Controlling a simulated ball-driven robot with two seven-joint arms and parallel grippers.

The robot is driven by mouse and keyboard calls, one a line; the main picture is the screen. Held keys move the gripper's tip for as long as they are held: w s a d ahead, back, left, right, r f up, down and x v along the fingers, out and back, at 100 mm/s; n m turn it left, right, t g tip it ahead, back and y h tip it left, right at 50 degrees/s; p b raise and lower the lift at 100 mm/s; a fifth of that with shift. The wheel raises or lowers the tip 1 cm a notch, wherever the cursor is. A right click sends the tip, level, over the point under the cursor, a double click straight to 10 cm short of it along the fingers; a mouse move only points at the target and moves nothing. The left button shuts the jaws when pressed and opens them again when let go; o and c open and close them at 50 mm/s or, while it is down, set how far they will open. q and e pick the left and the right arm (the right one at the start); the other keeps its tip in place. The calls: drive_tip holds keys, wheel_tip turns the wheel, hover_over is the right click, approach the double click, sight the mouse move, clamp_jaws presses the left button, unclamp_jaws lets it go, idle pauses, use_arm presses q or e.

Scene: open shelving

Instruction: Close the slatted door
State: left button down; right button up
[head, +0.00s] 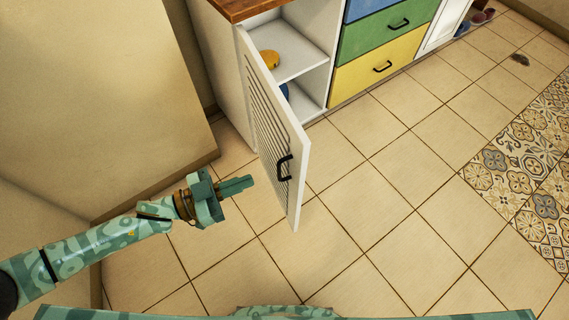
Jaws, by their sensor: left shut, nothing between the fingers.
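The white slatted door (267,130) stands open in the head view, swung out from the cabinet (308,18) towards me. Its hinge side is at the cabinet's left edge. A black handle (284,167) sits near its free edge, on the face with the slats. My left gripper (250,182) is shut and empty, just left of the door's lower part, on the slatted side. I cannot tell whether the fingertips touch the door. My right gripper is not in view.
Green (385,33) and yellow (380,72) drawers are closed to the right. Walls bound the left.

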sight(297, 162)
use_arm(q)
drive_tip(key=b+x, duration=0.2)
drive_tip(key=x, duration=0.8)
drive_tip(key=shift+f+b, duration=0.1)
drive_tip(key=shift+b, duration=0.2)
drive_tip(key=shift+w+d, duration=0.1)
drive_tip(key=shift+d, duration=0.05)
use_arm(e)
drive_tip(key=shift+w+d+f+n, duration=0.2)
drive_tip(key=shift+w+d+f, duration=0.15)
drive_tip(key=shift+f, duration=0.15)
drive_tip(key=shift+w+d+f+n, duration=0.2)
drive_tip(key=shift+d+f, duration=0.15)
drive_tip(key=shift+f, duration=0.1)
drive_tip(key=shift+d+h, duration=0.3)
